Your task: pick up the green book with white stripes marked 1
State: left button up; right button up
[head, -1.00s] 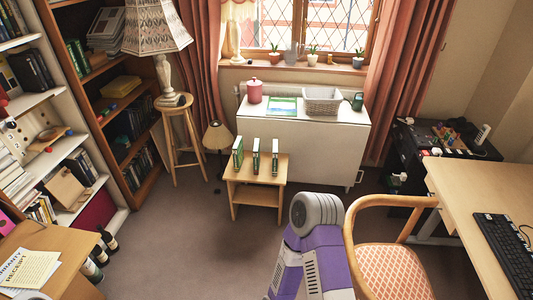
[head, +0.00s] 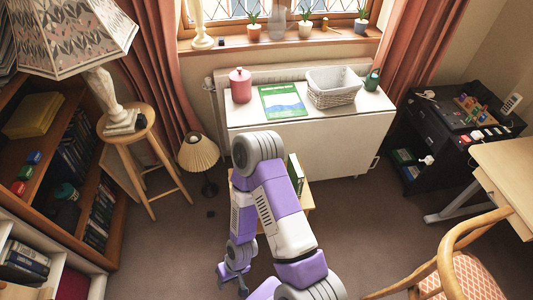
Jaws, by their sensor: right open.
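A green book with white (head: 295,172) stands upright on the small wooden table, just right of my right arm. No number on it can be read. My arm hides most of the table and the other standing books that showed on it earlier. My right gripper (head: 235,279) hangs low in front of the table, fingers pointing down. It is open and empty, apart from the visible book. My left gripper is out of view.
The small wooden table (head: 309,197) stands before a white cabinet (head: 330,143) bearing a flat green book (head: 284,102), a basket (head: 334,92) and a pink canister (head: 240,88). A stool (head: 140,124) and small lamp (head: 198,155) stand left. A chair (head: 455,262) is at right.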

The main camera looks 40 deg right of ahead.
aim_at(295, 171)
jog(key=i, duration=0.6)
jog(key=z, duration=1.2)
jog(key=i, duration=0.5)
jog(key=z, duration=0.1)
